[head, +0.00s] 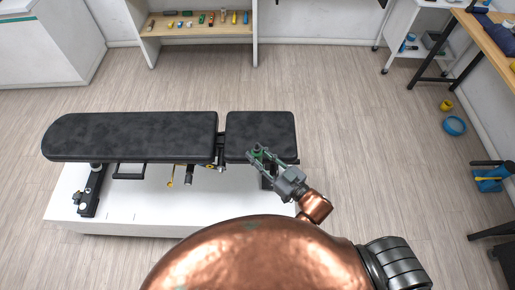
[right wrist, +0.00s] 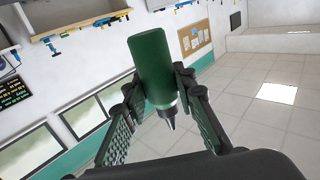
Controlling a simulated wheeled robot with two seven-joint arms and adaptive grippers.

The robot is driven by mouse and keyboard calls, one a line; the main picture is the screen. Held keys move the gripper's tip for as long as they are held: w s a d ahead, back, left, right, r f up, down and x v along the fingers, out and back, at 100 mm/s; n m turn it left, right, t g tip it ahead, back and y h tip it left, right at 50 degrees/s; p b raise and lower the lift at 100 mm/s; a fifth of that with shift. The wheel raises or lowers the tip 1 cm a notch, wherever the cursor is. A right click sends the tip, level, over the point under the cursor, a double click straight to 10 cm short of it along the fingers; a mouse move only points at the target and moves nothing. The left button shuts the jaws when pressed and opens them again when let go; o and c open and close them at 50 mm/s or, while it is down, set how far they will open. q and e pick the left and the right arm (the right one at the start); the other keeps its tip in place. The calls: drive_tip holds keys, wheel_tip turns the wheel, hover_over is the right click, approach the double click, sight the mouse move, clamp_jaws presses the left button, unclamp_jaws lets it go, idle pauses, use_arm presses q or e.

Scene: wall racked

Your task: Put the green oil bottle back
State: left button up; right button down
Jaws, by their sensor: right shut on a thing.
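The green oil bottle (right wrist: 154,62) is held in my right gripper (right wrist: 160,108). In the right wrist view it has a green body and a dark pointed nozzle, and the nozzle end is toward the camera. In the head view the right gripper (head: 262,158) is over the short pad of the black bench, with a small bit of the green bottle (head: 257,152) showing between its fingers. I cannot tell the height of the bottle over the pad. My left gripper is not in view.
A black padded bench (head: 130,137) stands on a white block (head: 140,212). A wooden shelf (head: 200,28) with several small bottles and tools is at the back. A wooden table (head: 490,40) is at right. A blue ring (head: 454,126) and yellow cup (head: 446,105) lie on the floor.

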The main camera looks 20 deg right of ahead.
drive_tip(key=shift+a, duration=0.1)
drive_tip(key=shift+w+f, duration=0.1)
drive_tip(key=shift+w, duration=0.15)
drive_tip(key=w+d+f, duration=0.1)
drive_tip(key=w+f, duration=0.2)
drive_tip(key=w, duration=0.1)
drive_tip(key=w+d+f+b, duration=0.1)
drive_tip(key=w+f, duration=0.2)
drive_tip(key=w, duration=0.1)
drive_tip(key=w+d+f, duration=0.1)
drive_tip(key=w+f, duration=0.2)
drive_tip(key=w, duration=0.1)
drive_tip(key=shift+w+d+b, duration=0.1)
drive_tip(key=shift+d+b, duration=0.2)
drive_tip(key=shift+d, duration=0.1)
drive_tip(key=f, duration=0.3)
drive_tip(key=shift+w+d, duration=0.1)
drive_tip(key=shift+w, duration=0.25)
drive_tip(key=shift+f, duration=0.2)
